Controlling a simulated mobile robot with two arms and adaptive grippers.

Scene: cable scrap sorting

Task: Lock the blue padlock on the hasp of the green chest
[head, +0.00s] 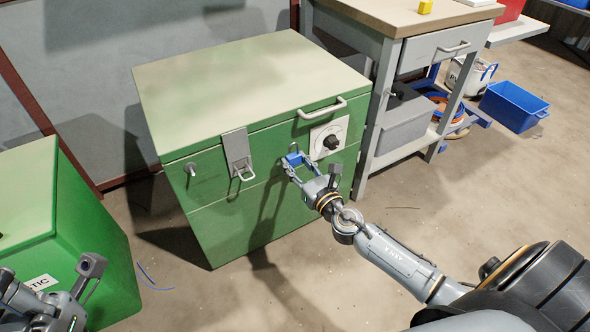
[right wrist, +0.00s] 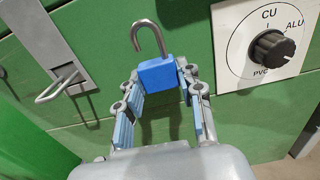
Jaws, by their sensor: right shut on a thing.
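The green chest (head: 245,215) stands closed against the wall. Its grey hasp plate (head: 236,148) hangs over the front, and a metal staple loop (head: 244,174) sticks out at its lower end. The hasp also shows at the left in the right wrist view (right wrist: 42,50). My right gripper (head: 294,163) is shut on the blue padlock (right wrist: 162,74), to the right of the hasp and apart from it. The padlock's shackle (right wrist: 149,36) points up and is open, with one end free. My left gripper (head: 75,290) is at the lower left; its fingers are unclear.
A dial (head: 331,138) marked CU, ALU and PVC sits on the chest front, right of the padlock, below a handle (head: 322,107). A green bin (head: 50,220) stands at the left. A workbench (head: 410,20) stands right of the chest. A blue crate (head: 512,107) lies farther right.

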